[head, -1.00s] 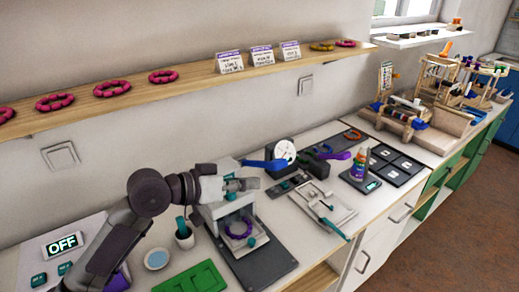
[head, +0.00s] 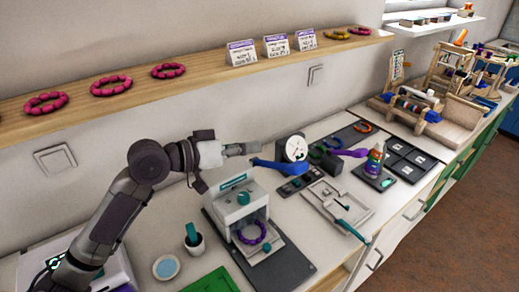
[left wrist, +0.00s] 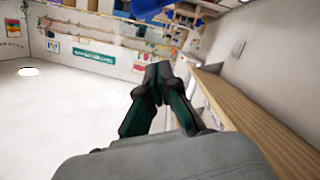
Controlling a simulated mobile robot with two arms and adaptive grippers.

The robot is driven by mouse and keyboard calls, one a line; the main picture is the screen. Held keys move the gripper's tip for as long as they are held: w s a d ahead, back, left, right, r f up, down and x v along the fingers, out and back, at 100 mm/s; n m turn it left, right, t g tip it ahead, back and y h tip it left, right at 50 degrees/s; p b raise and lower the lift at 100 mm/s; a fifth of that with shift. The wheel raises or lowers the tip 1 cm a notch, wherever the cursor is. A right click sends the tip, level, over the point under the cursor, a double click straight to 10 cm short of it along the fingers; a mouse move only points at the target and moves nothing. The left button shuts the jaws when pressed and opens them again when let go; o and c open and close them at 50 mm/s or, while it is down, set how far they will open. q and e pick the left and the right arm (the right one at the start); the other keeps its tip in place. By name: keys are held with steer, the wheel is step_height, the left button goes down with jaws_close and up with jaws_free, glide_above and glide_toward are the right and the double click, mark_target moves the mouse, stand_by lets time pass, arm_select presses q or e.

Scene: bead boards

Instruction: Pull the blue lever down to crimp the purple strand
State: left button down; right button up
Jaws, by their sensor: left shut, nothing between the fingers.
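The blue lever (head: 273,164) sticks out to the left beside a round white dial (head: 295,148) on the counter. A purple bead ring (head: 249,232), perhaps the purple strand, stands in the opening of a white press (head: 238,205). My left gripper (head: 254,148) is shut and empty, just above and left of the lever's tip in the head view; I cannot tell whether they touch. In the left wrist view its dark teal fingers (left wrist: 158,75) are together, and a blue piece (left wrist: 148,8), likely the lever, shows at the top edge. My right gripper is not in view.
A wooden shelf (head: 190,75) with pink bead rings and cards runs along the wall behind my arm. A purple lever (head: 347,153), a bottle (head: 375,160) and a white tray (head: 335,205) stand right of the press.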

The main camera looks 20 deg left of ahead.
arm_select(q)
steer(key=w+d+f+p, duration=0.1)
steer(key=d, duration=0.1)
steer(key=w+d+f+p, duration=0.1)
steer(key=w+d, duration=0.1)
steer(key=w+d+f+p, duration=0.1)
steer(key=w+d+f, duration=0.1)
steer(key=shift+w+d+f, duration=0.1)
steer(key=shift+w+d, duration=0.1)
steer(key=shift+d, duration=0.15)
steer(key=shift+s+d+f, duration=0.2)
steer(key=shift+f, duration=0.3)
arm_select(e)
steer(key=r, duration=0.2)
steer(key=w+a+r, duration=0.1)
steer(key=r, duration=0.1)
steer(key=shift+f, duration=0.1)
